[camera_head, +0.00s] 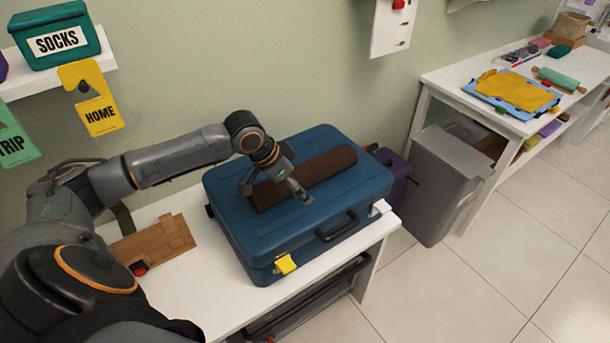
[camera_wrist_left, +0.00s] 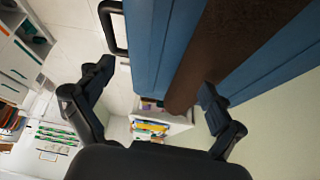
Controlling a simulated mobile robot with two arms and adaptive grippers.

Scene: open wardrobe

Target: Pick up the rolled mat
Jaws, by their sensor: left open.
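The rolled mat (camera_head: 320,171) is a dark brown cylinder lying on top of the closed blue suitcase (camera_head: 235,225). My left gripper (camera_head: 275,188) is over the left part of the mat, above the suitcase lid. In the left wrist view the mat (camera_wrist_left: 225,50) runs up to the right between the suitcase's blue surfaces. There the left gripper (camera_wrist_left: 150,88) is open, with the right finger next to the mat and the left finger over the floor side. Nothing shows held between the fingers. My right gripper is not in view.
The suitcase stands on a white bench (camera_head: 205,295), with a wooden piece (camera_head: 155,240) to its left. A grey bin (camera_head: 440,185) and a white table (camera_head: 490,90) stand to the right. A wall shelf holds a green SOCKS box (camera_head: 58,38).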

